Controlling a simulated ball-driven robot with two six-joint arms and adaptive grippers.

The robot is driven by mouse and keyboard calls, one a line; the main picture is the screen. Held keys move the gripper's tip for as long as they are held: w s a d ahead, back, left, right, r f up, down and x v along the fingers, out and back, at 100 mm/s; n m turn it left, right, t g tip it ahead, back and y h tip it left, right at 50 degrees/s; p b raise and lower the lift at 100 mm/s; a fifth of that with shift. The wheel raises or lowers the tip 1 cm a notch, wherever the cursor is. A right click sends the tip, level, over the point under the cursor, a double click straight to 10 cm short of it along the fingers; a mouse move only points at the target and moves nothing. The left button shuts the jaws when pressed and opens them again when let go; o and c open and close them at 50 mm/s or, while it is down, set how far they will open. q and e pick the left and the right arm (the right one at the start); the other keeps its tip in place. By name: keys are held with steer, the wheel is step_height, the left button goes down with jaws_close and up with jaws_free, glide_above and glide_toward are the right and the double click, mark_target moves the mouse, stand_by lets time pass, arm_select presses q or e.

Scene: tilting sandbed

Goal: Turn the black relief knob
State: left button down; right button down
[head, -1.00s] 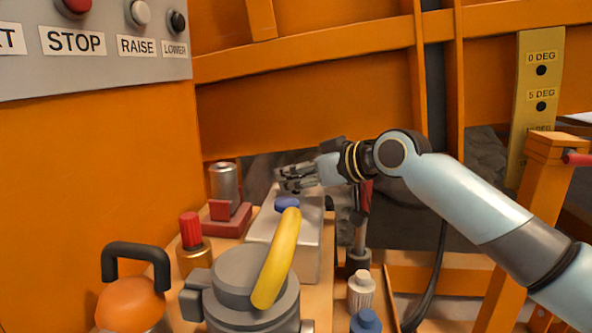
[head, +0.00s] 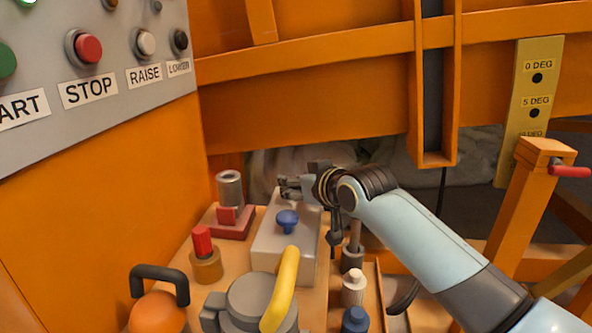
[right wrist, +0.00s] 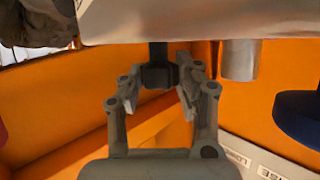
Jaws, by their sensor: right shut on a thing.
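The black relief knob (right wrist: 158,76) sticks out from a pale grey box on a short black stem in the right wrist view. My right gripper (right wrist: 161,84) is shut on the knob, one finger on each side of it. In the head view my right gripper (head: 288,187) is at the far end of the grey box (head: 268,235), beyond a blue knob (head: 287,218) on its top. The black knob is hidden or too small to make out there. My left gripper is not in view.
A grey valve body with a yellow lever (head: 283,290) stands in front. A red-capped brass fitting (head: 205,258) and a metal cylinder on a red base (head: 230,190) stand left of the box. The button panel (head: 120,70) is at the upper left.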

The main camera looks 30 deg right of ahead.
steer(key=shift+r, duration=0.1)
steer(key=c, duration=0.9)
jaws_free()
steer(key=shift+s, duration=0.1)
steer(key=v, duration=1.2)
